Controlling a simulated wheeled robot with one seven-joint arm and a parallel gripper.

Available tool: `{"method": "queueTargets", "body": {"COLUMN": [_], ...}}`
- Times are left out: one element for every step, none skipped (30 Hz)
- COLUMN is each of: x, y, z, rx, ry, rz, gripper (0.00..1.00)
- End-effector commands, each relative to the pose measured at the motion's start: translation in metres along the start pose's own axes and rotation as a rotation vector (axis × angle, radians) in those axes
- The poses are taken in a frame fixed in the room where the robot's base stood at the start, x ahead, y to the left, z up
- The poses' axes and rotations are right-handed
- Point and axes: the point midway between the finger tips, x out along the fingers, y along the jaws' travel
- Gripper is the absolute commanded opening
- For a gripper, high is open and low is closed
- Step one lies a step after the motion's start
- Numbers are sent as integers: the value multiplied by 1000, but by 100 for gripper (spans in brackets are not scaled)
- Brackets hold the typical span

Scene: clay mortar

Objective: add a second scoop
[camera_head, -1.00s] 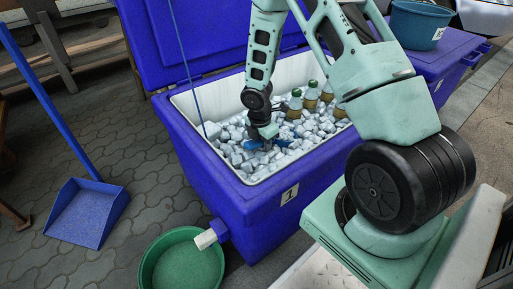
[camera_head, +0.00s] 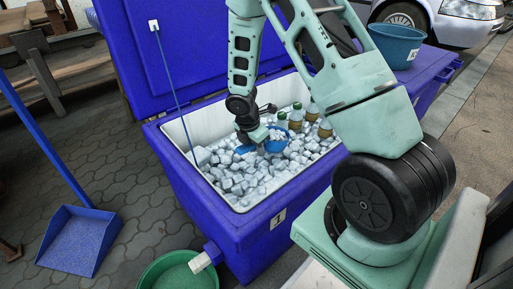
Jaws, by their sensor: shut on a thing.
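My gripper (camera_head: 248,138) is inside the open blue cooler (camera_head: 240,235), shut on the handle of a small blue scoop. The scoop (camera_head: 273,147) sits just above or at the surface of the ice (camera_head: 235,180), to the right of my gripper. Pale ice pieces show in its bowl. The ice is a bed of grey-white cubes filling the cooler's white interior. A blue bucket (camera_head: 395,48) stands on a closed blue lid at the upper right; its inside looks empty from here, though its bottom is hidden.
Several bottles (camera_head: 296,117) stand in the ice right of the scoop, close to it. The raised cooler lid (camera_head: 190,45) and its cord stand behind. A green tub (camera_head: 180,274) and a blue dustpan (camera_head: 80,240) are on the paving.

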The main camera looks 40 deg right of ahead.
Motion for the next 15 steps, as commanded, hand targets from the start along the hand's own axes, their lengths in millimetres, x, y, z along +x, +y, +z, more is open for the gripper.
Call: {"method": "queueTargets", "body": {"x": [-11, -14, -18, -21, -24, -28, -32, -35, -39, -42, -45, -49, -52, -55, -59], "y": [0, 0, 0, 0, 0, 0, 0, 0, 0, 0, 0, 0, 0, 0, 0], "z": [2, 3, 4, 4, 4, 5, 5, 6, 6, 7, 7, 8, 8, 9, 10], "rx": [0, 0, 0, 0, 0, 0, 0, 0, 0, 0, 0, 0, 0, 0, 0], "ry": [-2, -3, -4, -5, -6, -7, -8, -9, -10, -11, -12, -13, -14, -15, -17], "rz": [1, 0, 0, 0, 0, 1, 1, 1, 1, 1, 1, 1, 1, 1, 1], "gripper": [4, 4, 4, 4, 4, 4, 4, 4, 4, 4, 4, 4, 4, 4, 4]}}
